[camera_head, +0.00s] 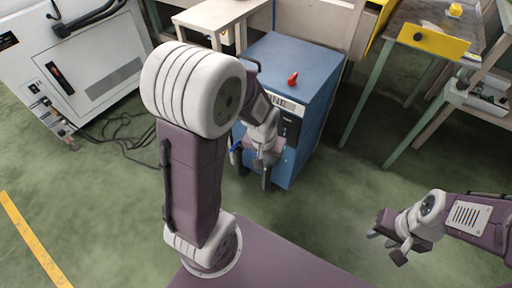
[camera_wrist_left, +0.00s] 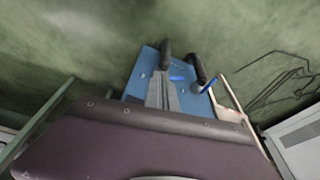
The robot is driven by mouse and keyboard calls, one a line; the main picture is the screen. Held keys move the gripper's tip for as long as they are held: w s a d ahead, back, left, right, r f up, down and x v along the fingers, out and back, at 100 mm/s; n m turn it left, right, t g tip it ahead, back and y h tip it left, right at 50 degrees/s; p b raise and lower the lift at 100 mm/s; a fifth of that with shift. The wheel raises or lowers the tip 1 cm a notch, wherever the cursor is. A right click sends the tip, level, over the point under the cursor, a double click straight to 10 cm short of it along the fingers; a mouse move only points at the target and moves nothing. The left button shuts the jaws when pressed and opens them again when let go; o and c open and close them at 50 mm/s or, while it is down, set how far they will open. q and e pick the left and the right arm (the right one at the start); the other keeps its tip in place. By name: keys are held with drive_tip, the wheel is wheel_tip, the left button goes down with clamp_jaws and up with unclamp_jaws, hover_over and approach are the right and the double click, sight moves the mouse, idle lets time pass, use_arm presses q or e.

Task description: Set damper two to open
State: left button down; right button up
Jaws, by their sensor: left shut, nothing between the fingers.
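A blue cabinet (camera_head: 300,82) stands ahead, with a red knob (camera_head: 293,78) on top and a pale label and dark panel on its front. My right gripper (camera_head: 384,236) is open and empty, away from the cabinet.
A white machine (camera_head: 75,60) with cables on the floor stands left. A yellow-edged table (camera_head: 433,40) and a wooden bench (camera_head: 215,15) stand behind. Green floor (camera_head: 345,190) is clear right of the cabinet. My left arm hides part of the cabinet's left side.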

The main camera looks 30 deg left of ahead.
use_arm(q)
drive_tip(key=w+a+f+n+t, duration=0.1)
drive_tip(key=w+a+f+n, duration=0.1)
drive_tip(key=w+a+f, duration=0.55)
drive_tip(key=shift+y, duration=0.4)
drive_tip(key=b+x, duration=0.2)
drive_tip(key=x, duration=0.1)
drive_tip(key=b+x, duration=0.4)
drive_tip(key=x, duration=0.1)
drive_tip(key=shift+w+a+f, duration=0.15)
drive_tip(key=shift+w+a, duration=0.3)
drive_tip(key=shift+w, duration=0.05)
drive_tip(key=shift+w+f, duration=0.2)
drive_tip(key=shift+f, duration=0.1)
